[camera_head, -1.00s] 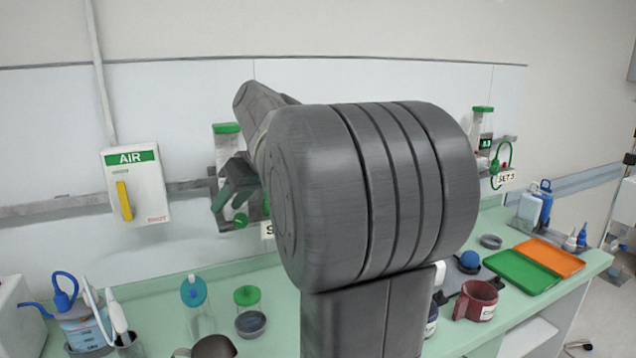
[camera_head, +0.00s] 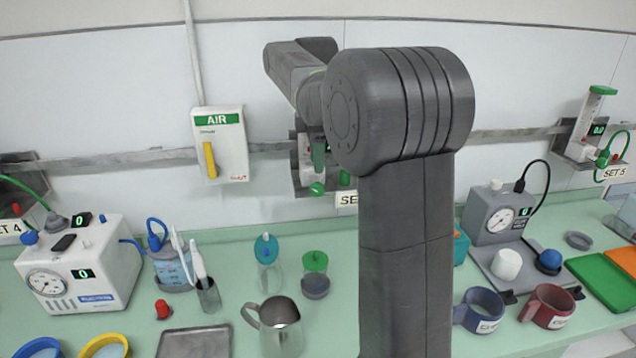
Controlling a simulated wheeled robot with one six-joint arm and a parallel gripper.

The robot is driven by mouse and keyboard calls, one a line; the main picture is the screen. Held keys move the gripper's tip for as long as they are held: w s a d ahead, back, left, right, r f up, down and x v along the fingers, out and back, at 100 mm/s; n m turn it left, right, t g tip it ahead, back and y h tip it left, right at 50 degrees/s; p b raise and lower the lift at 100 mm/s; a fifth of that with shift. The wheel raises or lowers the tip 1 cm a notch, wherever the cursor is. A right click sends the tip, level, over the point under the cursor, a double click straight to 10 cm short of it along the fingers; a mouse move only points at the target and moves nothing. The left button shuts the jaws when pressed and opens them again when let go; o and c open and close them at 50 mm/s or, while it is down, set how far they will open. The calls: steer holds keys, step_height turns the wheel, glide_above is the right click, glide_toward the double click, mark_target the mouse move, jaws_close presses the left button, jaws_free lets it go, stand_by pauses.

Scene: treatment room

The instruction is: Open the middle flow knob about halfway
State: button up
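The middle flowmeter (camera_head: 304,172) hangs on the wall rail between the AIR box and my arm. Its round green knob (camera_head: 317,188) shows at its lower end, beside the partly hidden label beginning "SE". My gripper (camera_head: 322,158) is at this flowmeter, just above the knob in the picture. Only a dark green finger is clear; my arm hides the rest. I cannot tell whether it touches the knob, whether it is open, or how far the knob is turned.
The AIR box (camera_head: 219,145) with a yellow lever is left of the flowmeter. Another flowmeter (camera_head: 588,130) is at far right, by SET 5. The counter below holds a steel jug (camera_head: 281,327), a white device (camera_head: 85,268), a grey gauge device (camera_head: 497,215) and mugs.

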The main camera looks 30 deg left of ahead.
mark_target(317, 183)
step_height(317, 183, down, 7)
steer(key=shift+f, duration=0.1)
stand_by(0.3)
steer(key=c, duration=0.9)
